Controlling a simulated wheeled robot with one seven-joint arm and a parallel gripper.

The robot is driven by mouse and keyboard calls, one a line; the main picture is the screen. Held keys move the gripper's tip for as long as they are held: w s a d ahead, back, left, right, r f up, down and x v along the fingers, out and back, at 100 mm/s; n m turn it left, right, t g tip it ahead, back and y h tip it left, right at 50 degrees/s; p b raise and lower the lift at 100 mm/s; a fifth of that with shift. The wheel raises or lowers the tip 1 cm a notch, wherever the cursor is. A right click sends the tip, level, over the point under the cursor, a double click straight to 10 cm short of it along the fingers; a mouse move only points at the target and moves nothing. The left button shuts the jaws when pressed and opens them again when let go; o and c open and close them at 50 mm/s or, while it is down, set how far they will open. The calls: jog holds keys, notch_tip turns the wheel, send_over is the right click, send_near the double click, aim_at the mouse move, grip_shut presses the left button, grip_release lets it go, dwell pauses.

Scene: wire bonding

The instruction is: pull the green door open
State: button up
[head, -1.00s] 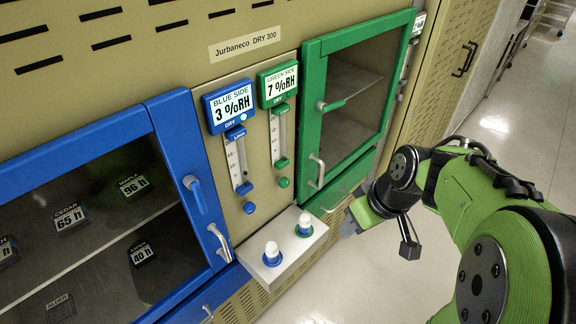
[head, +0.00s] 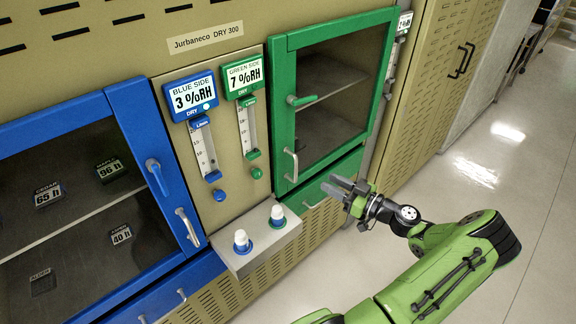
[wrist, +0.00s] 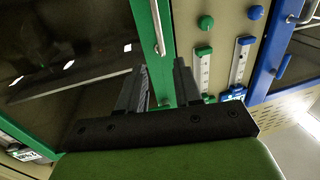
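The green door (head: 283,130) has a dark window and looks closed in its cabinet. A silver bar handle (head: 291,165) stands upright low on its left side, below a green lever (head: 301,100). My gripper (head: 339,187) is in front of the lower right of the door, to the right of the handle and apart from it. In the wrist view my gripper (wrist: 160,82) is open, with nothing between its two dark fingers. The silver handle (wrist: 158,30) shows there beyond the fingertips, roughly in line with the gap.
The blue door (head: 150,150) is at the left, with labelled items behind its glass. A small ledge (head: 262,245) with two white-topped knobs sticks out below the gauges. A green drawer front (head: 318,190) lies under the green door. Floor at the right is clear.

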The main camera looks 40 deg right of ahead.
send_over(296, 181)
jog(key=shift+w+d, duration=0.15)
jog(key=shift+w, duration=0.15)
grip_shut()
